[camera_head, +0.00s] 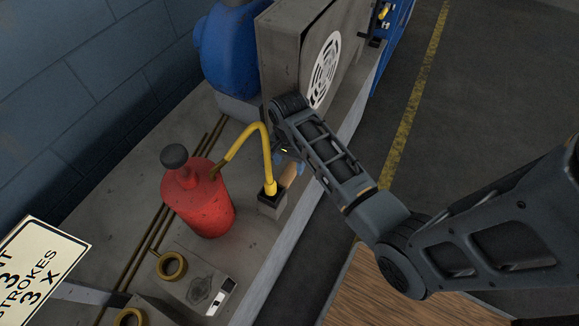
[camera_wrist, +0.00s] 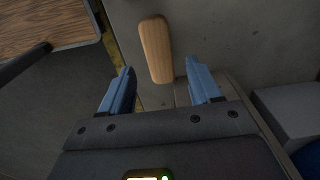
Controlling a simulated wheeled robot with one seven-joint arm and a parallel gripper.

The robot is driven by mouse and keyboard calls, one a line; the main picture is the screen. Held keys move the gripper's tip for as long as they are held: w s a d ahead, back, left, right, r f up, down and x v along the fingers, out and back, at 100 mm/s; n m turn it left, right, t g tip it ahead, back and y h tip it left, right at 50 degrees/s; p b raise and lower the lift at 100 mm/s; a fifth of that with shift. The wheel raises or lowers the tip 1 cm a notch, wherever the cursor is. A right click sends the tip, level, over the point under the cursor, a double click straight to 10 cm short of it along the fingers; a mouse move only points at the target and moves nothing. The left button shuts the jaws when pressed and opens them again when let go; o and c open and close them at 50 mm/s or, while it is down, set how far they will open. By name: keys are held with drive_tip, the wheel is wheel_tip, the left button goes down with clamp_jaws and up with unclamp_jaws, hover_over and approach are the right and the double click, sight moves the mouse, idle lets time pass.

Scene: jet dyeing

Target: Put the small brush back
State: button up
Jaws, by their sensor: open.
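The small brush shows as a light wooden handle (camera_wrist: 155,48) in the wrist view, lying on the grey concrete ledge (camera_wrist: 215,30). It also shows in the head view (camera_head: 290,174), partly hidden by my gripper. I cannot see bristles. My gripper (camera_head: 287,161) is open above the brush. In the wrist view its two blue fingers (camera_wrist: 160,68) stand apart, with the wooden handle beyond and between their tips, and nothing is held. A small dark square holder (camera_head: 270,207) stands just left of the brush, with a yellow spout end at its top.
A red can (camera_head: 203,204) with a dark knob and curved yellow spout (camera_head: 240,145) stands left of the brush. A grey housing with a white vent (camera_head: 323,68) and a blue machine body (camera_head: 226,50) stand behind. A sign (camera_head: 38,268) is at lower left.

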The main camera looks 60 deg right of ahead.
sight(289, 173)
wheel_tip(289, 173, up, 8)
drive_tip(key=shift+p, duration=0.35)
